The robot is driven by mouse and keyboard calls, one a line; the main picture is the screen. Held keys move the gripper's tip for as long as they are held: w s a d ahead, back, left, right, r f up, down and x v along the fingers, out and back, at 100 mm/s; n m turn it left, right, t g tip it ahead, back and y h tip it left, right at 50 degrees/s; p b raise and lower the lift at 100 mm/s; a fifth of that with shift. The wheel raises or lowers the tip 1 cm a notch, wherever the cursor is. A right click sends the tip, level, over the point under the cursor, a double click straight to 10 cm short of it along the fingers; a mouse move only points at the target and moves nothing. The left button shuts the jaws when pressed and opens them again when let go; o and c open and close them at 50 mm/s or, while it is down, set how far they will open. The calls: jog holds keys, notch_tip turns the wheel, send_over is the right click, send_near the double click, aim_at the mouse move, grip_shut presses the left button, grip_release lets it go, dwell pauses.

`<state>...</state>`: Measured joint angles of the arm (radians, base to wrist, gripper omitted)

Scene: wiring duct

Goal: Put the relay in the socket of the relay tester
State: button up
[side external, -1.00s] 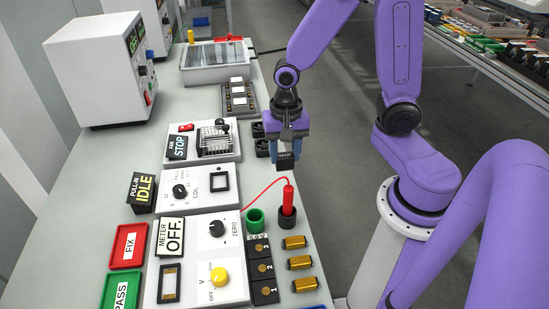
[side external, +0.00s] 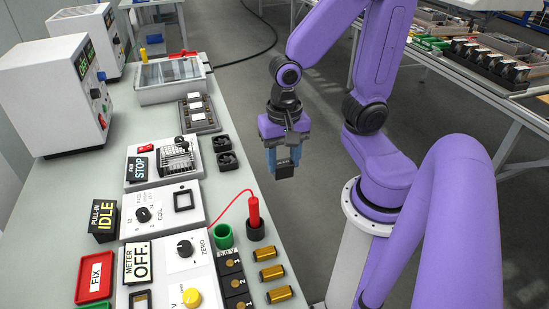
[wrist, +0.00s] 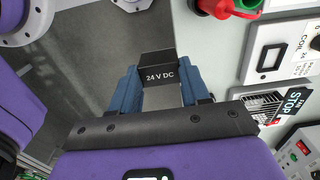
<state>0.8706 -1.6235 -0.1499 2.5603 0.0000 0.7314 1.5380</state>
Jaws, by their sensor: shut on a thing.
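My gripper (side external: 283,160) is shut on the relay (side external: 285,171), a small black block. In the wrist view the relay (wrist: 158,66) sits between the blue fingers, with "24 V DC" readable on its face. It hangs in the air to the right of the bench edge, over the floor. The relay tester (side external: 160,210) is a white panel marked COIL with a knob. Its socket (side external: 184,200) is a black-framed square, which looks empty; it also shows in the wrist view (wrist: 270,58). The relay is clear of the tester.
A red probe (side external: 254,212) stands in a black holder beside a green cup (side external: 223,236). Gold-brown cylinders (side external: 270,273) lie near the bench edge.

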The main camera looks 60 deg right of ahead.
jog(key=shift+s+r, duration=0.15)
jog(key=shift+s, duration=0.05)
jog(key=shift+w+a+r+n, duration=0.1)
jog(key=shift+w+a+n, duration=0.15)
jog(key=shift+n, duration=0.25)
jog(key=w+a+r+n, duration=0.3)
jog(key=w+a+n, duration=0.45)
jog(key=n, duration=0.95)
jog(key=w+f, duration=0.3)
jog(key=w, duration=0.2)
jog(key=w+a+f, duration=0.1)
jog(key=w+f, duration=0.2)
jog(key=w, duration=0.1)
jog(key=w+a+f, duration=0.1)
jog(key=w+f, duration=0.2)
jog(key=w, duration=0.2)
jog(key=shift+w+a+f, duration=0.2)
jog(key=shift+w+f, duration=0.05)
jog(key=shift+w, duration=0.1)
jog(key=shift+w+f, duration=0.2)
jog(key=shift+f, duration=1.55)
